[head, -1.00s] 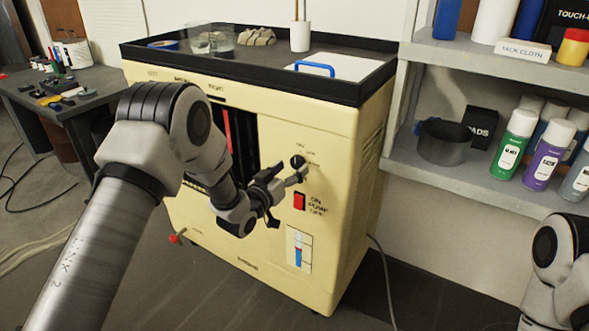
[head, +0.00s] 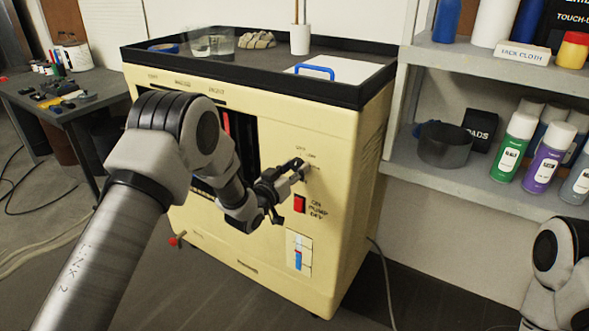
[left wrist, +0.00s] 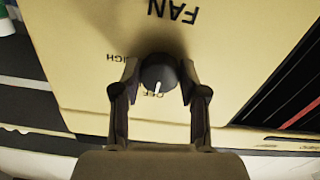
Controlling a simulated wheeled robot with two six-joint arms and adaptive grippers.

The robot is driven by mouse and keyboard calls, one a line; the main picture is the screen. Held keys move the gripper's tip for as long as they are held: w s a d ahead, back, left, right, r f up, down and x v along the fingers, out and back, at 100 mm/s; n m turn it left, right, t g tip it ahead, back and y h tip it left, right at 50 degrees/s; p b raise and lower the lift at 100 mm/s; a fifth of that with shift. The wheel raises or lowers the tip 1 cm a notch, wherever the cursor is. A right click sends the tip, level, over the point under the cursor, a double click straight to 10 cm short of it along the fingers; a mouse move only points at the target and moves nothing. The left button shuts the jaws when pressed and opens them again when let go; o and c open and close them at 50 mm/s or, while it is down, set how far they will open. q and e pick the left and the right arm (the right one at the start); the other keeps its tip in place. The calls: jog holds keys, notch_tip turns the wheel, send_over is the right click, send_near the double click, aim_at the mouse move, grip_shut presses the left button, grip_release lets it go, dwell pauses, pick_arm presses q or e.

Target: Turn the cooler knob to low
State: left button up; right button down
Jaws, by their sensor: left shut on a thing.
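The cooler (head: 330,130) is a cream cabinet with a black tray top. Its black knob (left wrist: 157,70) shows in the left wrist view, with a white pointer mark toward the label OFF. The labels FAN and HIGH read upside down there; I cannot see LOW. My left gripper (left wrist: 158,82) is shut on the knob, with one fingertip on each side. In the head view the left gripper (head: 298,167) is at the cooler's front and hides the knob. My right gripper is out of view.
A red pump switch (head: 299,204) sits just below the knob, with a blue level gauge (head: 299,253) lower down. Shelves (head: 415,175) with spray cans stand to the right. A workbench (head: 75,105) is at the left. A red valve (head: 177,239) sticks out low on the cooler.

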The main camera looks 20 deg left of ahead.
pick_arm(q)
jog(key=m+b, duration=0.1)
jog(key=m, duration=0.3)
jog(key=shift+m, duration=0.3)
jog(key=shift+m+b, duration=0.7)
jog(key=shift+m, duration=1.2)
jog(key=o, duration=1.1)
jog(key=shift+o, duration=0.2)
